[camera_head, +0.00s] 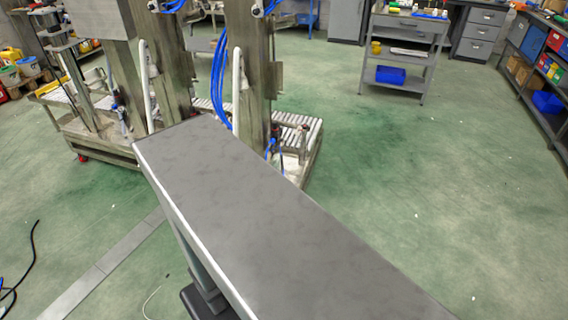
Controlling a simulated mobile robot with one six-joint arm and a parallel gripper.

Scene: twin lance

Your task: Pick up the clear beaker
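I cannot make out a clear beaker in the head view. A long grey table top (240,205) with a pale edge runs from the centre left to the bottom right. Its visible surface is bare. My gripper is not in view.
Metal machine columns with blue hoses (222,80) and a roller conveyor (300,130) stand behind the table. A grey shelf cart (405,55) holds a blue bin (391,75) and small items. Shelving (545,70) lines the right edge. Green floor (450,190) is open at right.

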